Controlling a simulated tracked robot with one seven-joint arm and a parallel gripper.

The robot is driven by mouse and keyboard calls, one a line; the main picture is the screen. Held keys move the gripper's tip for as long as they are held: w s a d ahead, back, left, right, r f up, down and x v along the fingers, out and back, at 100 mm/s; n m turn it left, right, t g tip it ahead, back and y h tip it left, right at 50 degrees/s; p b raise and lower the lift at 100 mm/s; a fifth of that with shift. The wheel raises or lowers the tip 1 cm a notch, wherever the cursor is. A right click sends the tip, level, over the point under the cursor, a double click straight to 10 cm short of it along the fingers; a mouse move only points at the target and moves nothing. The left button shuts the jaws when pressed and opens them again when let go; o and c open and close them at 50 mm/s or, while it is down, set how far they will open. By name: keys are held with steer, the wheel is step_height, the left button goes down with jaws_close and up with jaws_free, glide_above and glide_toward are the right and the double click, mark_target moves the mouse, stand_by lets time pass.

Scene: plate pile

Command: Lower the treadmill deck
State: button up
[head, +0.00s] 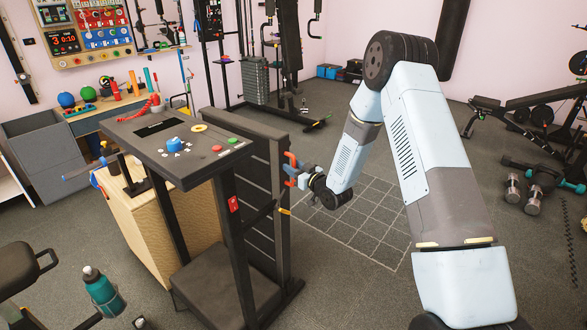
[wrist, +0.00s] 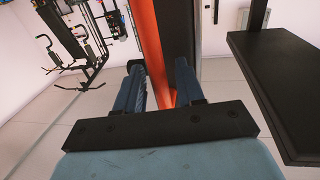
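The treadmill has its deck (head: 258,190) folded upright behind the console (head: 180,145). An orange-red handle (head: 291,168) sticks out at the deck's right side. My gripper (head: 297,172) is at this handle, beside the upright deck. In the wrist view, an orange bar (wrist: 149,40) runs down between the two blue fingers of my gripper (wrist: 160,75). The fingers are apart, with the bar close to the left one. I cannot tell whether they press on it. A red part (head: 234,204) sits on the treadmill's front post.
The floor to the right of the treadmill is clear, with a grid-marked patch (head: 355,220). Dumbbells (head: 533,190) and a bench (head: 530,105) stand farther right. A wooden box (head: 150,235) is left of the treadmill, and a green bottle (head: 103,290) is at front left.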

steer(key=shift+c, duration=0.2)
jaws_close()
steer(key=shift+w, duration=0.1)
